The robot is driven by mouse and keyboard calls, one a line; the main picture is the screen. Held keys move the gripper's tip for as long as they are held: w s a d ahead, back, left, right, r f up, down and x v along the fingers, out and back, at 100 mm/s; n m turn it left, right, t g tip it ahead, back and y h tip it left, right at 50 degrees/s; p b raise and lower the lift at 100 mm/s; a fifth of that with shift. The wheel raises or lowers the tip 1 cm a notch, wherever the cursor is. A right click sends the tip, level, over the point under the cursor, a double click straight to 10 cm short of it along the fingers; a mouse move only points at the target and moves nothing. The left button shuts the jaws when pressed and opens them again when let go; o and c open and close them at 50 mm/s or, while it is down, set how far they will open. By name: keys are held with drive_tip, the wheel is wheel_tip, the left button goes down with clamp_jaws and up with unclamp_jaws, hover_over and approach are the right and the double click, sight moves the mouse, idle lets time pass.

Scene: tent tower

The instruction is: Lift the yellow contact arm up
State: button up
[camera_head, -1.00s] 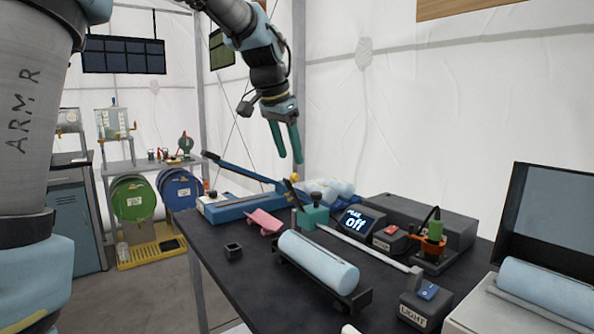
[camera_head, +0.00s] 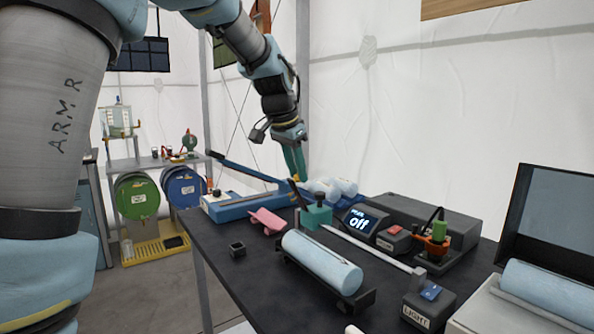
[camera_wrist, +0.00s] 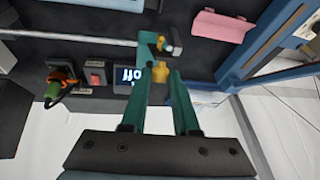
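My gripper (camera_wrist: 160,78), with two teal fingers, points down over the back part of the dark table. Its fingers are apart in the wrist view. A small yellow knob, apparently the contact arm's end (camera_wrist: 160,71), shows between the fingertips, and I cannot tell whether either finger touches it. In the head view the gripper (camera_head: 297,178) reaches down behind the teal block (camera_head: 315,215), and the yellow part is mostly hidden by the fingers. The teal block also shows in the wrist view (camera_wrist: 149,50), close to the yellow knob.
A display reading "off" (camera_head: 359,220), a red-button box (camera_head: 393,236) and a green-topped part (camera_head: 438,232) stand to the right. A blue lever device (camera_head: 238,207) is at left. A pink piece (camera_head: 266,220) and a light blue cylinder (camera_head: 322,262) lie in front.

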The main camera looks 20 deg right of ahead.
clamp_jaws()
idle(0.9)
